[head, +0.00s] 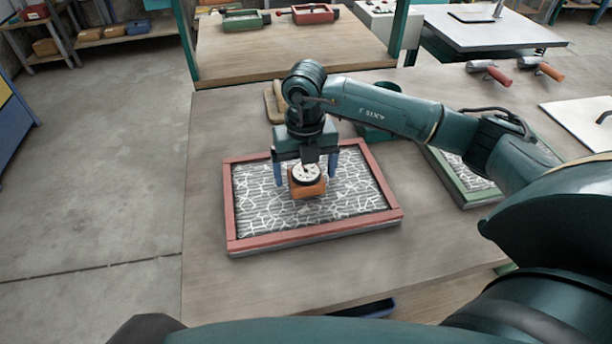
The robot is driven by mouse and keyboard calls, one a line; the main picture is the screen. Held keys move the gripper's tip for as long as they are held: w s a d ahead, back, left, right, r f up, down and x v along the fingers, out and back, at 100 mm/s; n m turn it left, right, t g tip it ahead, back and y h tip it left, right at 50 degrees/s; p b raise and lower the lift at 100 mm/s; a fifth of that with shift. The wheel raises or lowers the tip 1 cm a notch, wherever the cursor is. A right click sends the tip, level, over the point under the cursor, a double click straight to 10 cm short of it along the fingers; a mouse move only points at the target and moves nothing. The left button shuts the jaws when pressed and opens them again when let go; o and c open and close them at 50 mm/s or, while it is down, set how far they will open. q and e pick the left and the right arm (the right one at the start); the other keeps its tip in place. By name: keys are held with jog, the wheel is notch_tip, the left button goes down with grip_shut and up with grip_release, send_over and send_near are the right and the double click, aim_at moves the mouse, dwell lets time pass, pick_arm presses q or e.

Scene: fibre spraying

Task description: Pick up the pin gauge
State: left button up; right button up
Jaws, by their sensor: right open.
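The pin gauge (308,187) is a small orange block with a round white dial on top. It stands on the white fibre mat inside the red-framed tray (318,232), near the tray's middle. My right gripper (305,178) is directly above the gauge, pointing down. Its blue fingers are open, one to the left and one to the right of the gauge. Whether they touch it cannot be told. My left gripper is not in view.
A green-framed tray (478,200) lies to the right, partly behind my right arm. A tan object (273,103) and a green container (378,133) stand behind the red tray. Trowels (488,72) lie at the back right. The table's front left is clear.

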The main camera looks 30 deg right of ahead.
notch_tip(320, 180, down, 2)
jog(key=shift+f, duration=0.1)
jog(key=c, duration=1.2)
